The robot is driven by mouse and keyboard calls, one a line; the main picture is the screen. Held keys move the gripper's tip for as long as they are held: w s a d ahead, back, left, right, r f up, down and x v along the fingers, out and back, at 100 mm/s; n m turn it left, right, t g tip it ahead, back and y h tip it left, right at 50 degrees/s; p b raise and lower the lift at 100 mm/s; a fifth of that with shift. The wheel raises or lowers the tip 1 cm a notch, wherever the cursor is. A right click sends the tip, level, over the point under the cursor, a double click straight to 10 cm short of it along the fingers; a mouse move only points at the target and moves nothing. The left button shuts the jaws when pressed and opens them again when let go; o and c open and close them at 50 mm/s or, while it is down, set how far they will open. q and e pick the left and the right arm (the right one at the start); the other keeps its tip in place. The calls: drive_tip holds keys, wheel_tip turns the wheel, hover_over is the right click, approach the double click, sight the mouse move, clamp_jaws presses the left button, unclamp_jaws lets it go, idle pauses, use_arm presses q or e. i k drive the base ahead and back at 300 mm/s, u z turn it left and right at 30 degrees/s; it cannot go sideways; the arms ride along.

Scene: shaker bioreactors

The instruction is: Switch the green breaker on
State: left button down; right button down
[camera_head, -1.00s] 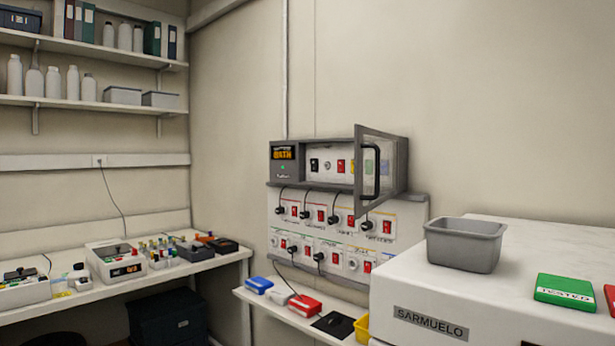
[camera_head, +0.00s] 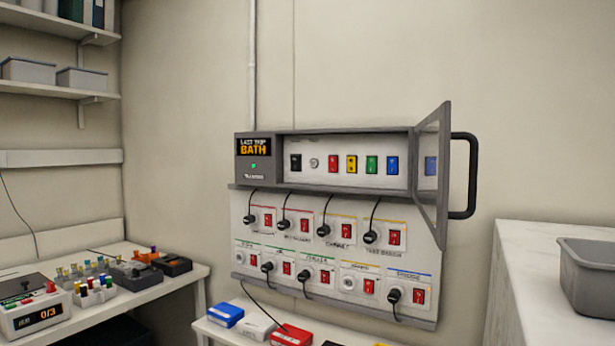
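The box's glass door (camera_head: 428,172) stands open, swung out to the right, with a dark handle (camera_head: 464,175). Neither of my grippers shows in the view.
Below the box is a socket panel (camera_head: 236,259) with plugs, cables and red switches. A shelf below holds blue, white and red boxes. A white-topped unit (camera_head: 510,262) with a grey bin (camera_head: 590,275) stands at right. A bench with devices is at left.

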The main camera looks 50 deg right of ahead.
sight(370, 167)
drive_tip(key=z, duration=0.35)
drive_tip(key=i, duration=1.1)
drive_tip(key=z, duration=1.2)
drive_tip(key=i, duration=0.3)
drive_tip(key=z, duration=0.15)
